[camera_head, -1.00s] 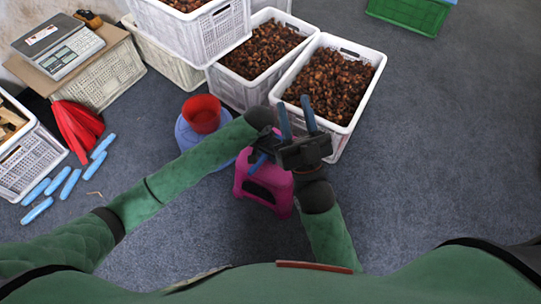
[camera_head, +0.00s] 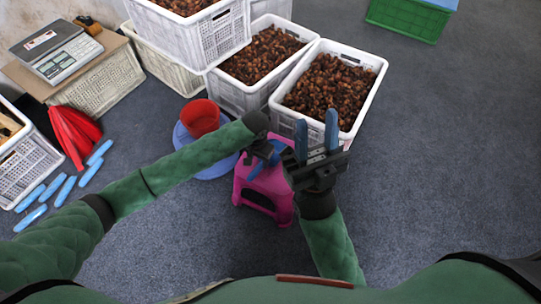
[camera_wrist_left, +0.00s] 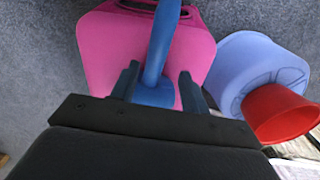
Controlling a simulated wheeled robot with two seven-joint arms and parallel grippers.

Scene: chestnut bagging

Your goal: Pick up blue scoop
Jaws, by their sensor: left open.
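The blue scoop shows in the left wrist view (camera_wrist_left: 161,45) as a long blue handle with a wider blue part at its lower end, over the pink stool (camera_wrist_left: 100,50). My left gripper (camera_wrist_left: 157,85) is open, with one finger on each side of the scoop's lower part; I cannot tell whether they touch it. In the head view my left gripper (camera_head: 264,160) is over the pink stool (camera_head: 268,188), and scoop and fingers are hard to tell apart. My right gripper (camera_head: 316,138) is open and empty, to the right of the stool, its blue fingers spread.
A blue basin (camera_head: 187,148) and a red bucket (camera_head: 201,117) stand left of the stool. White crates of chestnuts (camera_head: 347,127) stand behind. Several light blue items (camera_head: 65,190) and red bags (camera_head: 72,132) lie at left.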

